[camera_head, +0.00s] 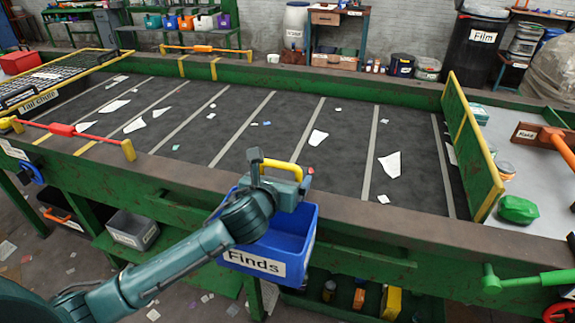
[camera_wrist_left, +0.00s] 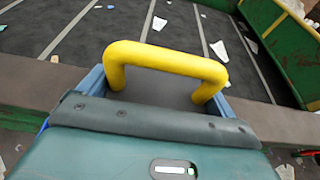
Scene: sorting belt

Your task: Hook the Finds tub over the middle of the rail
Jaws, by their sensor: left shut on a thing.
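The Finds tub (camera_head: 299,248) is a blue open-topped bin with a white "Finds" label on its front. It is at the near side of the belt, in front of the middle stretch of the brown-topped rail (camera_head: 400,213). My right gripper is not in view.
The dark belt (camera_head: 250,150) carries scattered white scraps. A green panel (camera_head: 470,145) stands at its right end. A red-and-yellow bar (camera_head: 70,130) sits on the rail at the left. A grey bin (camera_head: 132,230) and a shelf with yellow items (camera_head: 390,300) are below.

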